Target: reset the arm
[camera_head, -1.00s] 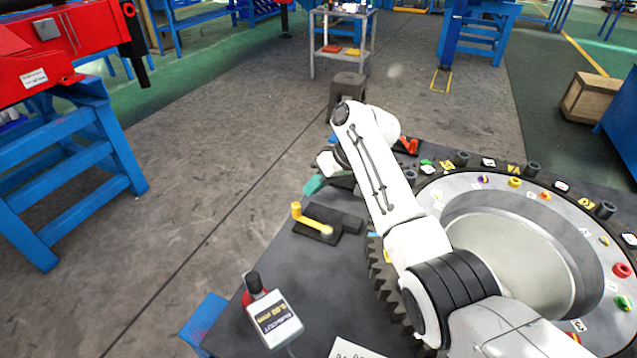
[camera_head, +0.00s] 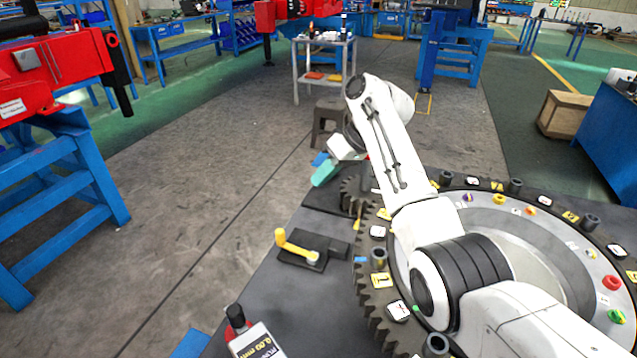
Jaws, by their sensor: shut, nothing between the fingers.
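My white arm reaches from the lower right up over the large toothed ring (camera_head: 374,318) and bends down at its far end. My gripper (camera_head: 325,173) is at the left end of the arm, a teal-green tip beyond the white wrist, above the dark table's far left edge. It looks shut with nothing in it. Its fingers are small and partly blurred in this view.
A yellow-handled crank (camera_head: 296,248) on a black base lies left of the ring. Beyond the table are a dark stool (camera_head: 327,115), a grey cart (camera_head: 323,60) and a wooden crate (camera_head: 563,113). A blue stand (camera_head: 60,190) is at left.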

